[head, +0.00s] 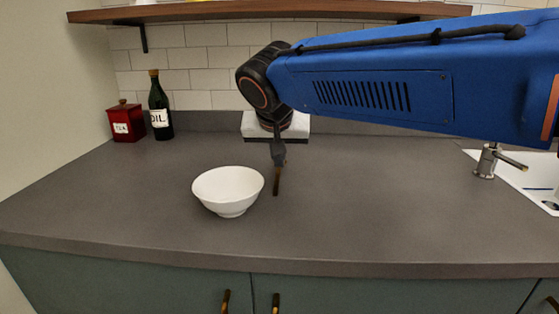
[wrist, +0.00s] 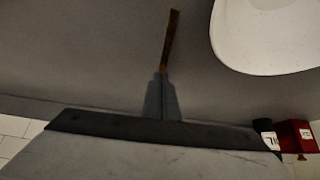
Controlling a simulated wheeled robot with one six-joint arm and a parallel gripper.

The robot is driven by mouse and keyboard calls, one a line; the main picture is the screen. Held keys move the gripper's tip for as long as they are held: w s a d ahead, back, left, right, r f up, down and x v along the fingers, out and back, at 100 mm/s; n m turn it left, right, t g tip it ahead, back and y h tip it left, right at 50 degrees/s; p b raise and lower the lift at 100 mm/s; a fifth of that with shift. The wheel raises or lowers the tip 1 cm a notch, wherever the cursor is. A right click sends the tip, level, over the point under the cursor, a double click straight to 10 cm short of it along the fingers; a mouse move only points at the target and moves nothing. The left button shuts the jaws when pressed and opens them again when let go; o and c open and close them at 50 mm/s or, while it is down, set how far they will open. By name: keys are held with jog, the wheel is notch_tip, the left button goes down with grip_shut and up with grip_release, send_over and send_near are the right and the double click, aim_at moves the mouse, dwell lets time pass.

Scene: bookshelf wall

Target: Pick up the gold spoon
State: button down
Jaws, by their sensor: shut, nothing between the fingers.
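The gold spoon (head: 277,183) shows as a thin, dark gold strip on the grey counter, just right of the white bowl. In the wrist view the spoon (wrist: 171,38) runs up from the tips of my fingers. My gripper (head: 279,162) points down at the spoon's far end, and its fingers (wrist: 162,80) are shut with nothing between them. The fingertips overlap the spoon's near end in the wrist view, so that end is hidden. I cannot tell whether they touch it.
A white bowl (head: 228,188) stands close to the left of the spoon. A red tea tin (head: 126,122) and a dark oil bottle (head: 160,108) stand at the back left. A sink with a tap (head: 487,160) is at the right. The counter (head: 380,205) between is clear.

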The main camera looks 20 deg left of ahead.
jog(key=shift+w+a+f, duration=0.15)
jog(key=shift+w+f, duration=0.1)
jog(key=shift+w, duration=0.25)
jog(key=shift+w+a+f, duration=0.1)
jog(key=shift+w+f, duration=0.15)
jog(key=shift+w, duration=0.25)
jog(key=shift+f, duration=0.35)
jog(key=shift+s+f, duration=0.1)
jog(key=shift+f, duration=0.05)
jog(key=s+d, duration=0.2)
jog(key=s, duration=0.5)
jog(key=s+d, duration=0.1)
jog(key=s, duration=0.7)
jog(key=s+d, duration=0.2)
jog(key=s, duration=0.5)
jog(key=shift+s+d, duration=0.25)
jog(key=shift+d, duration=0.05)
